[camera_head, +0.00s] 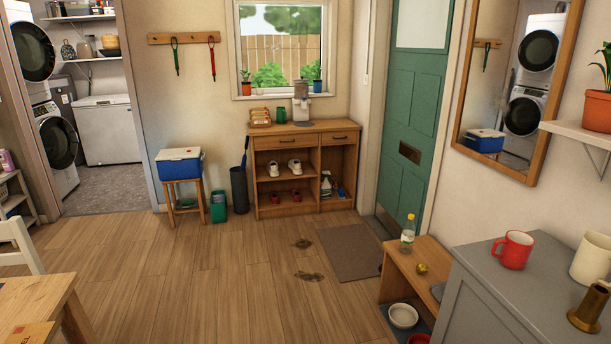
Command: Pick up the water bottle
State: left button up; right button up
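Neither of my grippers shows in the head view, and nothing touches the bottle.
A small yellow ball-like object (421,268) lies on the bench near the bottle. A grey cabinet (500,290) with a red mug (513,250) stands at the right front. White bowl (403,315) sits low by the bench. A doormat (349,252) lies left of it; the wooden floor (220,270) is mostly clear.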

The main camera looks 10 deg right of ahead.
aim_at(407, 233)
jog(key=i, duration=1.65)
jog(key=i+z, duration=0.8)
jog(key=i+j+z, duration=0.2)
jog(key=z, duration=0.25)
jog(key=i+l+z, duration=0.15)
jog(key=i+z, duration=0.7)
jog(key=i+j, duration=0.05)
jog(key=i, duration=0.05)
